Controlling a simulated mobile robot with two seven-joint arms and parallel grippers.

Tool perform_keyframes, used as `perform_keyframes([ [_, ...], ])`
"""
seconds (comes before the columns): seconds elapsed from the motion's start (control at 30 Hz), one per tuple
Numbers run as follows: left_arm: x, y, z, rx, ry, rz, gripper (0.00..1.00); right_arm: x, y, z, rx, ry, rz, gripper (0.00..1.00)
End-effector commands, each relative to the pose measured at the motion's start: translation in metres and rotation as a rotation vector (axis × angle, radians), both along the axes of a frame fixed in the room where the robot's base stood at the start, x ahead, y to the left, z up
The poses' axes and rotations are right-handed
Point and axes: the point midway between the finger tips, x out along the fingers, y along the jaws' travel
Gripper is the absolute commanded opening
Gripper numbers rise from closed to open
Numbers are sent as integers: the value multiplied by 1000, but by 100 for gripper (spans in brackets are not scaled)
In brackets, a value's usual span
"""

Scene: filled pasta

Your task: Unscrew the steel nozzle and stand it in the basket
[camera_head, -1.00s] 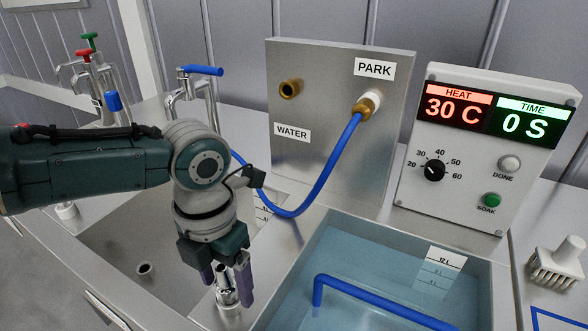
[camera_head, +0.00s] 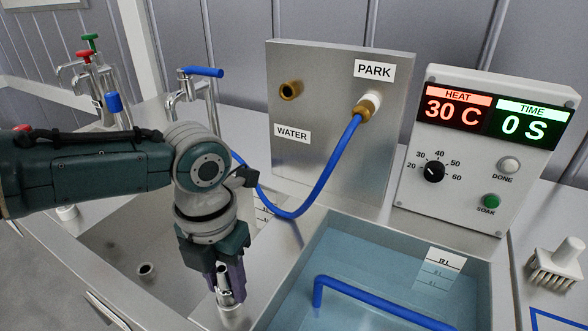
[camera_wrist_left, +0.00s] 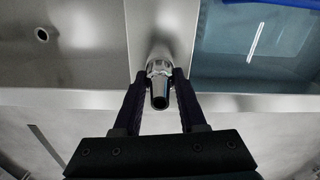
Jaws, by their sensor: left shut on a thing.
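The steel nozzle (camera_head: 225,293) stands upright on the metal ledge between the sink and the water basin. My left gripper (camera_head: 229,283) points down over it, with its dark fingers around the nozzle. In the left wrist view my left gripper (camera_wrist_left: 160,82) has one finger on each side of the steel nozzle (camera_wrist_left: 159,94) and is shut on it. The nozzle's foot is partly hidden, so I cannot tell whether it is loose. No basket is clearly seen; a blue bent bar (camera_head: 370,299) crosses the water basin. My right gripper is not in view.
The water basin (camera_head: 495,290) lies right of the nozzle, the empty sink (camera_head: 120,240) left. A blue hose (camera_head: 328,170) hangs from the PARK panel (camera_head: 330,75) behind. The control box (camera_head: 400,175) and a white brush (camera_head: 558,262) stand farther right.

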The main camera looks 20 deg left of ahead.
Motion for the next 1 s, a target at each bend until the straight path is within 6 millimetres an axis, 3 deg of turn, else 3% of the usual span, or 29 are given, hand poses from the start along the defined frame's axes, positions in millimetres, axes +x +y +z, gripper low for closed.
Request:
perform_keyframes([
  [0.3,-1,-1,3,0,3,659,0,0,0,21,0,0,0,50],
  [0.4,-1,-1,2,0,3,807,0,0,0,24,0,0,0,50],
  [0.83,0,-1,2,-1,1,917,0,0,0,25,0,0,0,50],
  [1.0,-1,-1,4,-1,3,1227,0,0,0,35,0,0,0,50],
])
